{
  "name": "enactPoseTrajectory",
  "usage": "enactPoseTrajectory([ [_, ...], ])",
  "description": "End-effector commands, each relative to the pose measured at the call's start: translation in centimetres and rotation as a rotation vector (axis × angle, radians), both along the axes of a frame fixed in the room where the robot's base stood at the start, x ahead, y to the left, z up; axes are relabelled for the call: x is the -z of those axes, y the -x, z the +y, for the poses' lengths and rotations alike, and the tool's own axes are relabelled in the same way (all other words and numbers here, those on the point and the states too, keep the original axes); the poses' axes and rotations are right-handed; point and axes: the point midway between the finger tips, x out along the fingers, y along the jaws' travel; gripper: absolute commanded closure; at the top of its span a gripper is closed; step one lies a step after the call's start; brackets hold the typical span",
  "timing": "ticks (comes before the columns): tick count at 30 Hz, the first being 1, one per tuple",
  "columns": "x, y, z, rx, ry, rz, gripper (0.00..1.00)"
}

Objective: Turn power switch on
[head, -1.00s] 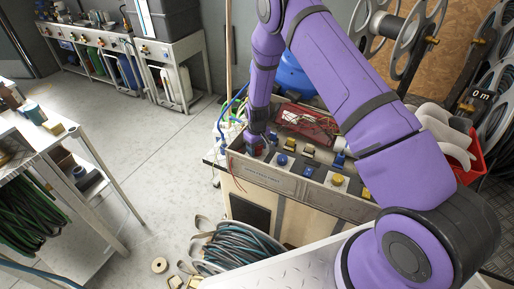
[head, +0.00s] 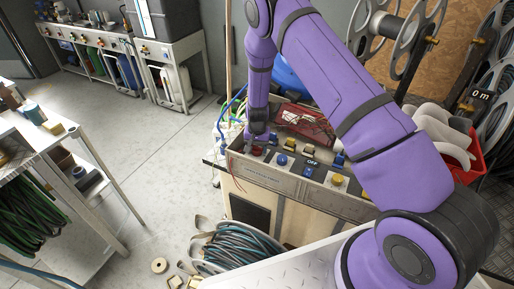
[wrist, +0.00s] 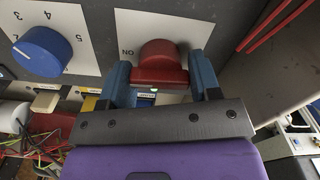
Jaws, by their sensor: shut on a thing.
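The red power switch (wrist: 158,66) sits on a white plate marked "ON" in the wrist view. My gripper (wrist: 162,84) has its two blue fingers on either side of the switch's red handle and is shut on it. A small pale green spot shows on the handle's near edge. In the head view my gripper (head: 257,138) points down at the left end of the bench's control panel (head: 290,182), and the red switch (head: 256,151) is mostly covered by it.
A blue numbered dial (wrist: 40,52) is left of the switch. More knobs, including a yellow one (head: 337,180), line the panel, with an "OFF" label (head: 312,163) among them. A red tray (head: 305,122) lies behind. A hose coil (head: 240,245) is on the floor in front.

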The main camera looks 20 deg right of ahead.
Motion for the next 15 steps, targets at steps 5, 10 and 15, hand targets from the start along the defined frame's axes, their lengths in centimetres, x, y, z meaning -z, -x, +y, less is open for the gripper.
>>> enactPoseTrajectory([
  [5,-0.08,-0.10,0.01,0.057,0.000,-0.002,0.67],
  [10,-0.08,-0.10,0.01,0.081,0.000,-0.002,0.67],
  [15,-0.08,-0.11,-0.01,0.087,0.000,-0.002,0.67],
])
